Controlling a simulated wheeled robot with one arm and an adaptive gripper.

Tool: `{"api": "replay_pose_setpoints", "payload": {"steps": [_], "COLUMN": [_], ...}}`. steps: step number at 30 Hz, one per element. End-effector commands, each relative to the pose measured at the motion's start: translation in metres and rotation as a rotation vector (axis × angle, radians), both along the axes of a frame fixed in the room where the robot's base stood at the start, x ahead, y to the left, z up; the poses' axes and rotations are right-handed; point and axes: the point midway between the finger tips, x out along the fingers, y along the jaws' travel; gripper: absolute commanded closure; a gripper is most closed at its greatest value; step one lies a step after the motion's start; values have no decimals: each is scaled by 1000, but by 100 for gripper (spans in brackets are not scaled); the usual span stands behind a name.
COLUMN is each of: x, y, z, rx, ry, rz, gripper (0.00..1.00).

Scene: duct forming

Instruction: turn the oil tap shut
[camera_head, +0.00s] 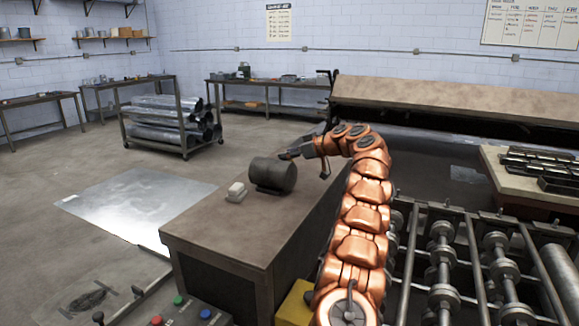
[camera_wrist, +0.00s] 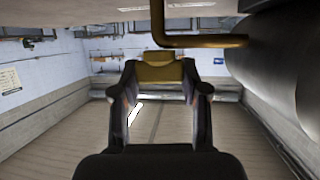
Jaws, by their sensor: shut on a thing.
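The oil drum (camera_head: 273,175), a dark grey cylinder, lies on its side on the bench, and its curved body fills the right of the wrist view (camera_wrist: 285,75). A brass pipe (camera_wrist: 200,41) comes out of the drum and bends toward the top of the picture. The brass tap handle (camera_wrist: 158,73) is a squarish block between my fingers. My gripper (camera_wrist: 160,82) is shut on it, with one finger on each side. In the head view my gripper (camera_head: 288,154) is beside the drum's far end, and the tap is too small or hidden there.
A roller machine (camera_head: 470,260) stands at right. A metal sheet (camera_head: 135,205) lies on the floor at left, and a cart of ducts (camera_head: 172,125) stands behind.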

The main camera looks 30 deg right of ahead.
Motion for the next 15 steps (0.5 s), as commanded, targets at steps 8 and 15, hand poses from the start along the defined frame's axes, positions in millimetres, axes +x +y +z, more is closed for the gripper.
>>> {"api": "replay_pose_setpoints", "payload": {"steps": [8, 15], "x": [-1, 0], "y": [1, 1], "z": [-5, -6], "rx": [0, 1], "ry": [-2, 0], "rz": [-84, -163], "gripper": [90, 90]}}
